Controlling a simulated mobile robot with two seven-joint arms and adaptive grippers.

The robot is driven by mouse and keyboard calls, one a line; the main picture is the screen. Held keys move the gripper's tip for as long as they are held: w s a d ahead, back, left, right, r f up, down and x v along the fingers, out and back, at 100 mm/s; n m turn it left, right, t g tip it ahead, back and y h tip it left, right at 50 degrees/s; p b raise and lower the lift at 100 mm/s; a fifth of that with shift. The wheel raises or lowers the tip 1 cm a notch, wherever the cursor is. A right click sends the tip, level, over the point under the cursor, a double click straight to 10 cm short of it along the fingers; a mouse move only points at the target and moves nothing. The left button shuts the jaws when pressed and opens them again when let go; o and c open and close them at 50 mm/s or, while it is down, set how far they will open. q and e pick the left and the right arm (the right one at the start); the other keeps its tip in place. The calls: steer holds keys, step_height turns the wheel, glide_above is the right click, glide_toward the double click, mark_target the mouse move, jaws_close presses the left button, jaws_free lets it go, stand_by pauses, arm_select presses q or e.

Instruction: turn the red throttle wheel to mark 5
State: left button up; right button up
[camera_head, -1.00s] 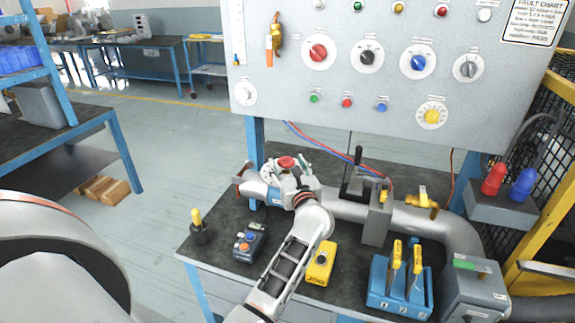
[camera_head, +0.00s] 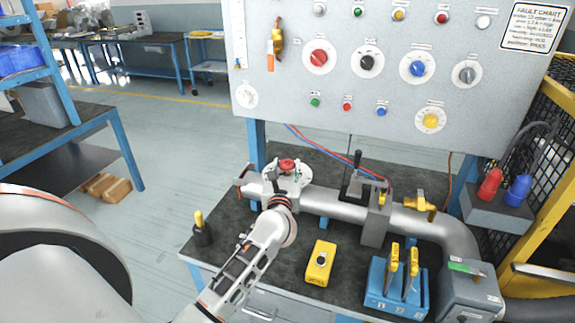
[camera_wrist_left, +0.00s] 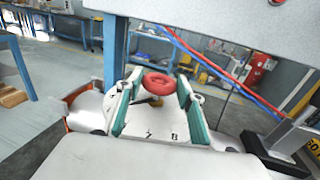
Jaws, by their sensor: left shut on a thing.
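The red throttle wheel (camera_head: 287,164) sits on top of the grey pipe near its left end. It also shows in the left wrist view (camera_wrist_left: 159,83), between my two fingers. My left gripper (camera_head: 286,172) reaches it from the front and is shut on its sides; the green-padded fingers (camera_wrist_left: 157,92) flank the wheel. A white round plate with dark marks (camera_wrist_left: 152,128) lies below the wheel. The marks are too small and partly hidden to read surely, so I cannot tell which one the wheel points at. My right gripper is out of view.
The grey pipe (camera_head: 331,203) runs right along the dark bench (camera_head: 290,268). A lever (camera_head: 357,160), a yellow button box (camera_head: 320,263) and a blue tool holder (camera_head: 385,300) stand to the right. A black cup with a yellow handle (camera_head: 202,234) is at left. The control panel (camera_head: 330,100) rises behind.

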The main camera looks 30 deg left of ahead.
arm_select(q)
steer(key=shift+m+t+h, duration=0.3)
steer(key=shift+h, duration=0.1)
steer(key=o, duration=1.1)
steer(key=v, duration=1.2)
steer(key=shift+r, duration=0.15)
